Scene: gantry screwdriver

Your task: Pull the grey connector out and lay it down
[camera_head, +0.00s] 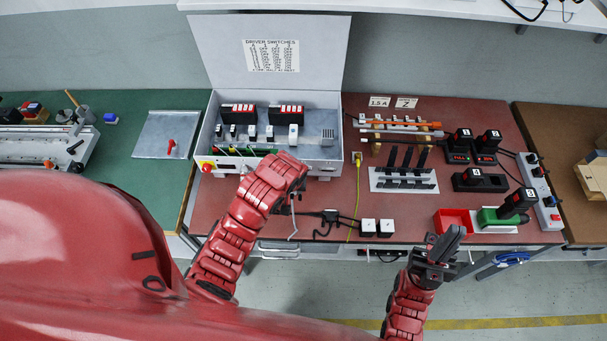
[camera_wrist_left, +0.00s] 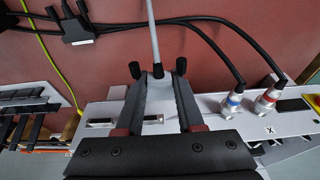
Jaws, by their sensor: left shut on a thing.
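In the left wrist view my left gripper (camera_wrist_left: 157,72) is shut on the grey connector (camera_wrist_left: 158,88). Its pale grey cable (camera_wrist_left: 153,35) runs up from between the fingers. The connector is over the light panel (camera_wrist_left: 210,125) of the controller box. My fingers and hand hide its lower end, so I cannot tell whether it is still seated. In the head view my left gripper (camera_head: 292,193) is in front of the box (camera_head: 325,166), with the grey cable (camera_head: 294,225) hanging near it. My right gripper (camera_head: 443,245) is empty in front of the bench; its finger gap is unclear.
Blue-ringed (camera_wrist_left: 231,106) and red-ringed (camera_wrist_left: 267,100) plugs with black cables stand on the panel to the right. The bench front left (camera_head: 225,210) is fairly clear.

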